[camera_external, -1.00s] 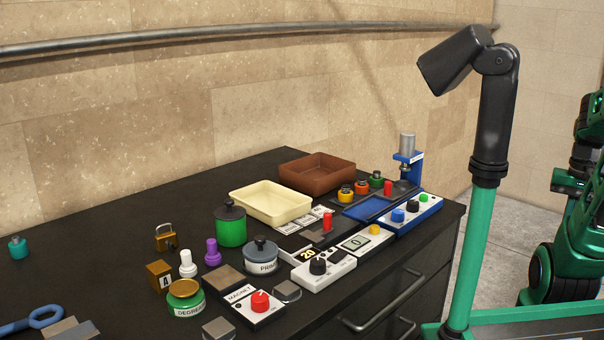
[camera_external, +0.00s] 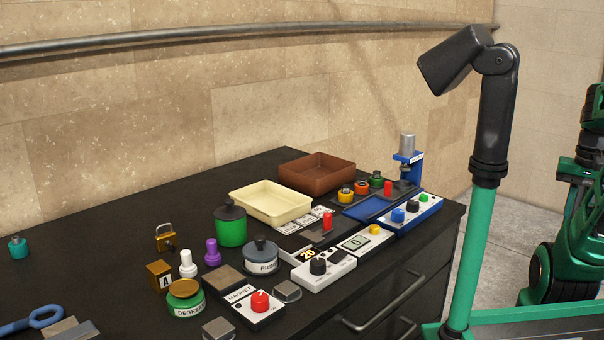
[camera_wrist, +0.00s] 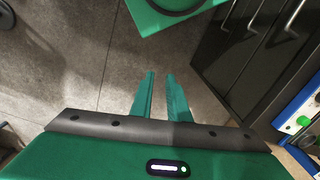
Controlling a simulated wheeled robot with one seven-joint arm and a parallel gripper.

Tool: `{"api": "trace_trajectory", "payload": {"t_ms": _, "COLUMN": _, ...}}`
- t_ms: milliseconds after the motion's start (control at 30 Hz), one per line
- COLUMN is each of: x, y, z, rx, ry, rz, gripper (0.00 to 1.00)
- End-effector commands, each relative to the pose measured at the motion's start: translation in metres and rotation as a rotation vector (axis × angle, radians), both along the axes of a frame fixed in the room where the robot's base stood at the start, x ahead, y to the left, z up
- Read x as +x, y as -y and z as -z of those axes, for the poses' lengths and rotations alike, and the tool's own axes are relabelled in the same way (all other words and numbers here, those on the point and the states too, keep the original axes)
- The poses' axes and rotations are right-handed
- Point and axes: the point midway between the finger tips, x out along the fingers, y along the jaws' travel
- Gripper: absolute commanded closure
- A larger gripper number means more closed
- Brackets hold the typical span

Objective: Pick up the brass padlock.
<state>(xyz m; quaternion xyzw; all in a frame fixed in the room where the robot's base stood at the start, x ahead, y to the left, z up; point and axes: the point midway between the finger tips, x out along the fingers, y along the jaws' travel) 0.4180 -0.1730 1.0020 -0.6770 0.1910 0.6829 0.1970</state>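The brass padlock (camera_external: 166,244) stands on the black bench top in the external view, left of the middle, with its metal shackle up. It is behind the brass block marked A and the white knob-shaped piece. Nothing touches it that I can see. It does not show in the wrist view. My gripper (camera_wrist: 160,76) shows in the wrist view with its two green fingers apart and nothing between them. It hangs over the grey floor beside the bench's drawer fronts, well away from the padlock. My gripper cannot be made out in the external view.
Near the padlock are the brass block A (camera_external: 160,275), white piece (camera_external: 188,264), purple piece (camera_external: 212,252) and green degreaser tin (camera_external: 185,300). A green canister (camera_external: 231,226) and cream tray (camera_external: 272,204) stand to the right. The bench left of the padlock is mostly clear.

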Motion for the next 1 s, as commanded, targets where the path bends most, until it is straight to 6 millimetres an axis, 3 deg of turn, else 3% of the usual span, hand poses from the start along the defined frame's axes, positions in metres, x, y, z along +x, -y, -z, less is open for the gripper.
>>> {"api": "trace_trajectory", "payload": {"t_ms": 300, "x": 0.002, "y": 0.0, "z": -0.073, "rx": -0.003, "ry": 0.004, "rz": -0.001, "gripper": 0.85}}
{"api": "trace_trajectory", "payload": {"t_ms": 367, "x": 0.016, "y": -0.001, "z": -0.069, "rx": -0.015, "ry": 0.012, "rz": -0.06, "gripper": 0.85}}
{"api": "trace_trajectory", "payload": {"t_ms": 567, "x": 0.059, "y": -0.009, "z": -0.071, "rx": -0.056, "ry": 0.063, "rz": -0.223, "gripper": 0.85}}
{"api": "trace_trajectory", "payload": {"t_ms": 767, "x": 0.111, "y": -0.029, "z": -0.072, "rx": -0.1, "ry": 0.127, "rz": -0.425, "gripper": 0.85}}
{"api": "trace_trajectory", "payload": {"t_ms": 867, "x": 0.146, "y": -0.05, "z": -0.073, "rx": -0.125, "ry": 0.174, "rz": -0.562, "gripper": 0.85}}
{"api": "trace_trajectory", "payload": {"t_ms": 967, "x": 0.19, "y": -0.086, "z": -0.074, "rx": -0.154, "ry": 0.239, "rz": -0.746, "gripper": 0.85}}
{"api": "trace_trajectory", "payload": {"t_ms": 1000, "x": 0.209, "y": -0.106, "z": -0.074, "rx": -0.166, "ry": 0.271, "rz": -0.832, "gripper": 0.85}}
